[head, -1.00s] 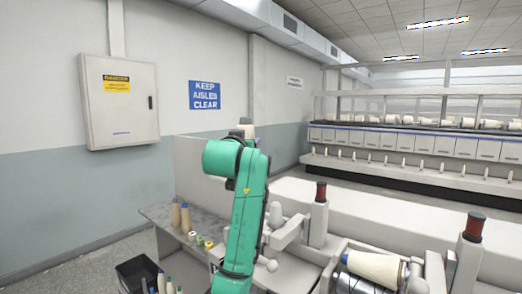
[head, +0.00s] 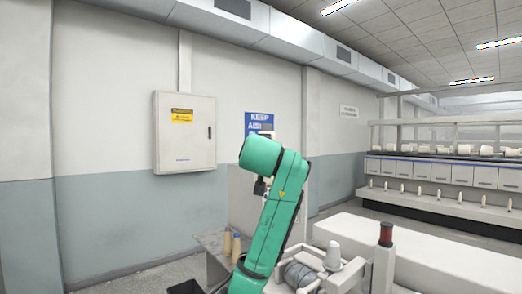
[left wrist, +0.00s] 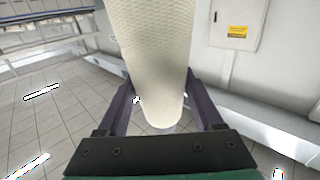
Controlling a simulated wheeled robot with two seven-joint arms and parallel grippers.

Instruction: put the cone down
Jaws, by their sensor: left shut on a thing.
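A cream cone (left wrist: 155,50) with a woven texture fills the upper middle of the left wrist view. Its rounded narrow end points down toward the palm, and its other end runs out of the top of the picture. My left gripper (left wrist: 161,85) is shut on it, with one dark finger on each side. In the head view my green left arm rises from the bottom middle and hides most of the gripper. I cannot make out the cone clearly there. My right gripper is in neither view.
A grey side table (head: 213,241) with brown and tan bobbins (head: 236,247) stands left of my arm. A winding machine with a red-topped post (head: 386,235) is at right. A wall cabinet (head: 185,132) hangs at left. A dark bin (head: 185,287) shows below.

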